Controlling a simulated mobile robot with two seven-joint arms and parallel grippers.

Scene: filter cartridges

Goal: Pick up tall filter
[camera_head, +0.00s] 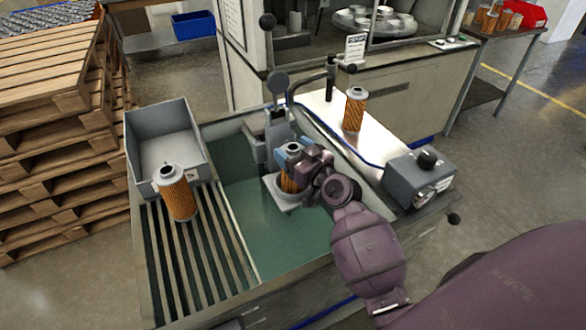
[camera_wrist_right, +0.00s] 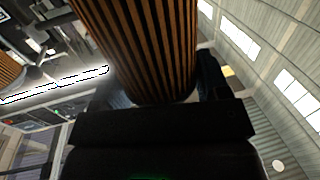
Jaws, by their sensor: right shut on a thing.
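An orange pleated filter (camera_head: 288,184) stands in a pale square holder (camera_head: 291,206) over the green basin. My right gripper (camera_head: 294,156) is shut on its upper part. The same filter fills the middle of the right wrist view (camera_wrist_right: 140,45), between the dark fingers. Its lower end and any gap to the holder are hard to see. A second orange filter (camera_head: 177,197) with a grey cap stands on the slatted rack at left. A third filter (camera_head: 355,112) stands on the white worktop at the back. My left gripper is not in view.
A grey open bin (camera_head: 164,108) sits behind the slatted rack (camera_head: 190,262). A grey control box (camera_head: 418,178) with a black knob stands right of the basin. A clamp post with a round head (camera_head: 278,84) rises behind the holder. The basin floor (camera_head: 285,243) in front is clear.

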